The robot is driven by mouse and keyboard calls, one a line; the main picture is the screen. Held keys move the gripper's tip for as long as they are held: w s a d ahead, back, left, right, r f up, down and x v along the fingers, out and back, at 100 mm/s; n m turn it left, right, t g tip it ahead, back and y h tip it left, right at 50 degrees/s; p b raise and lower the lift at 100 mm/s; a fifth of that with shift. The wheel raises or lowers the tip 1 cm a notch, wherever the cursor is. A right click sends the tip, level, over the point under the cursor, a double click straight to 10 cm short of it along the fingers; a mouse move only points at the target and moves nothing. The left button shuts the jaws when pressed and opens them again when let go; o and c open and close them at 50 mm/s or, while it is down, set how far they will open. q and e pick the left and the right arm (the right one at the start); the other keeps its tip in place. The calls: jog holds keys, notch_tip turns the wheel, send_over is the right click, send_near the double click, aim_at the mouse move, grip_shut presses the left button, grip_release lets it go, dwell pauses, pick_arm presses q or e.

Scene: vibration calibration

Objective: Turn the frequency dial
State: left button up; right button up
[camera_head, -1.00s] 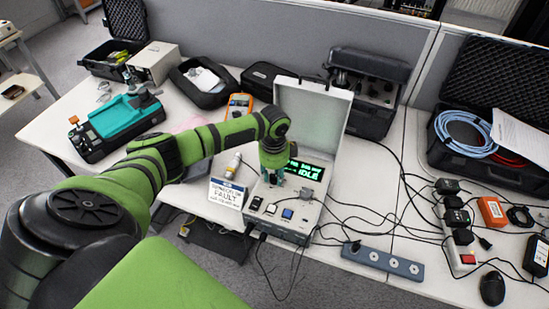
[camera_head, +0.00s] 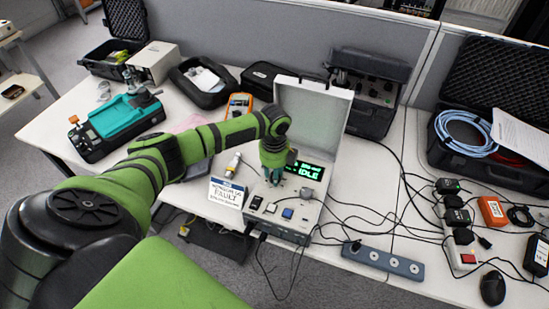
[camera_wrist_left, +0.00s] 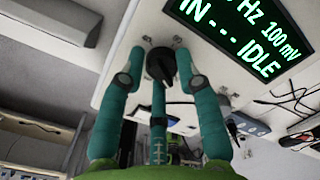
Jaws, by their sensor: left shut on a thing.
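The frequency dial is a black round knob (camera_wrist_left: 160,65) on the pale front panel, seen in the wrist view beside a green-lit display (camera_wrist_left: 240,30) that reads IDLE. My left gripper (camera_wrist_left: 161,72) has its teal fingers on either side of the knob and is shut on it. In the head view the left gripper (camera_head: 273,176) reaches down from above onto the panel of the open grey calibrator case (camera_head: 280,226), left of its display (camera_head: 304,170). The gripper hides the knob there. My right gripper is not in view.
The case's raised lid (camera_head: 316,115) stands behind the gripper. A FAULT sign (camera_head: 227,193) stands left of the case. Cables run right of it towards a power strip (camera_head: 383,262). A teal and black device (camera_head: 122,118) sits at the table's left.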

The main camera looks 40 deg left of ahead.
pick_arm(q)
jog(key=shift+a, duration=0.3)
jog(key=o, duration=0.9)
jog(key=shift+o, duration=1.1)
jog(key=shift+w+f, duration=0.1)
jog(key=shift+d+r, duration=0.1)
jog(key=shift+r, duration=0.1)
notch_tip(320, 180, up, 12)
jog(key=shift+f, duration=0.15)
jog(key=shift+f, duration=0.1)
